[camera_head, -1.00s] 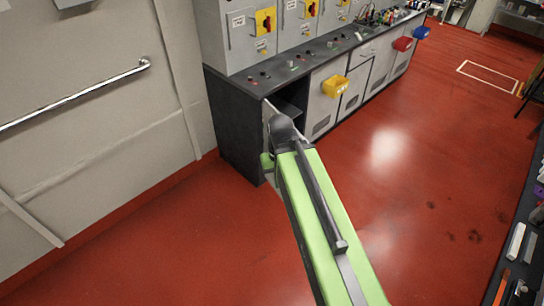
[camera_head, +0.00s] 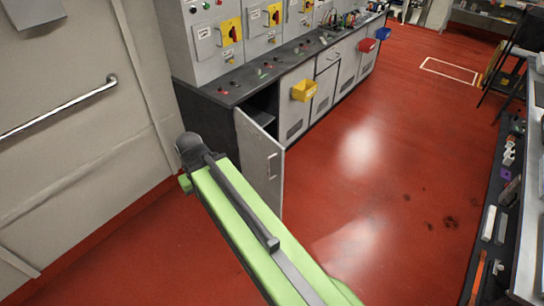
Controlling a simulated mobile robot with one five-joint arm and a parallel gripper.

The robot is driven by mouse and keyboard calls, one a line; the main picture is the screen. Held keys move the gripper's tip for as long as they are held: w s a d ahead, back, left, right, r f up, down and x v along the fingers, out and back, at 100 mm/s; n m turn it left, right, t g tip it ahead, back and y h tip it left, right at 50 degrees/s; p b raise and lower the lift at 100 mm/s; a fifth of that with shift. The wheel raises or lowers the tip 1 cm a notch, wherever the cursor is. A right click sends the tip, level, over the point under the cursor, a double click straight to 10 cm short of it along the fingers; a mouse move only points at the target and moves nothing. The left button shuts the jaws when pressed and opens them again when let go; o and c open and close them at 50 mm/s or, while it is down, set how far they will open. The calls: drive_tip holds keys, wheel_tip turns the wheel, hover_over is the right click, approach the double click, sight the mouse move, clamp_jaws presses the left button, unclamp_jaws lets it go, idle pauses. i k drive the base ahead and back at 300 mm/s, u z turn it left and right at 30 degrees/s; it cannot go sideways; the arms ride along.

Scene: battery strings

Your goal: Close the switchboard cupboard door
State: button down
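The switchboard cupboard door (camera_head: 262,160) is a light grey panel with a vertical bar handle (camera_head: 272,166). It stands open, swung out from the near end of the switchboard (camera_head: 235,85), and part of the dark cupboard opening (camera_head: 262,108) shows behind it. My green arm reaches up from the bottom of the picture, and its dark end is left of the door. The arm hides the door's lower part. My gripper's fingers are not visible; they are hidden beyond the arm's end. I cannot tell whether anything touches the door.
A yellow bin (camera_head: 306,90), a red bin (camera_head: 366,45) and a blue bin (camera_head: 382,33) hang on the cupboard fronts. A wall with a metal handrail (camera_head: 60,108) is on the left. A bench with tools (camera_head: 490,222) runs along the right. The red floor (camera_head: 380,170) between is clear.

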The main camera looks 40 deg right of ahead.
sight(263, 158)
drive_tip(key=i, duration=0.85)
drive_tip(key=u, duration=0.05)
